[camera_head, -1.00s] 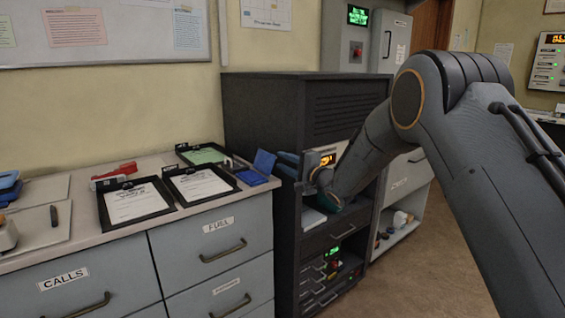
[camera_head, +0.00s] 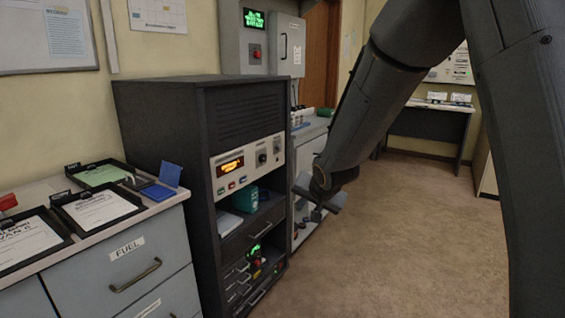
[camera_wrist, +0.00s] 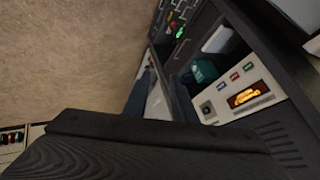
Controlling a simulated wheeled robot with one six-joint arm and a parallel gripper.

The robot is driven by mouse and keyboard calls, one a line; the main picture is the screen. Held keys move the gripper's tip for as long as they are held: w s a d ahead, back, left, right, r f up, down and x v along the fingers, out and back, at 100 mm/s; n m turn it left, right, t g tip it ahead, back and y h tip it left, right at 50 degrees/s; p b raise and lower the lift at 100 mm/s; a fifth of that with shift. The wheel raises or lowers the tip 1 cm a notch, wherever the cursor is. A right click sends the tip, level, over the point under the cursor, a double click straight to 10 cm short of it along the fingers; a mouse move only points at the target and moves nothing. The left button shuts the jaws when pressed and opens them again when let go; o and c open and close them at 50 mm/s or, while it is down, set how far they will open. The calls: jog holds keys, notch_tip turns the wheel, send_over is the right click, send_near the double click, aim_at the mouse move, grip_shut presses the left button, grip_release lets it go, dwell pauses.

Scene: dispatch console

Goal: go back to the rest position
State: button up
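My gripper (camera_head: 318,208) hangs at the end of my bent arm in the head view, right of the black equipment rack (camera_head: 205,105) and apart from it. It is over the floor side, in front of the grey cabinet behind. In the wrist view two grey-blue fingers of my gripper (camera_wrist: 160,92) stick out past a dark ribbed part of mine, with a gap between them. The gripper looks open and I see nothing held. My wrist hides part of the fingers in the head view.
The rack's radio panel (camera_head: 248,161) glows orange; a teal object (camera_head: 246,199) sits on the shelf below. A dark desk (camera_head: 428,125) stands at the back right. The brown floor (camera_head: 400,240) is clear.

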jog(key=s+d+f+n+g, duration=0.1)
jog(key=s+d, duration=0.3)
jog(key=s, duration=0.7)
jog(key=s+d+n+g+h+p, duration=0.1)
jog(key=s+d+g, duration=0.3)
jog(key=s, duration=0.7)
jog(key=s+d+f+n+g, duration=0.1)
jog(key=s+d+n+g, duration=0.1)
jog(key=s, duration=0.9)
jog(key=shift+d+f+n+g+h, duration=0.3)
jog(key=shift+d+n+g+h, duration=0.15)
jog(key=shift+d, duration=0.5)
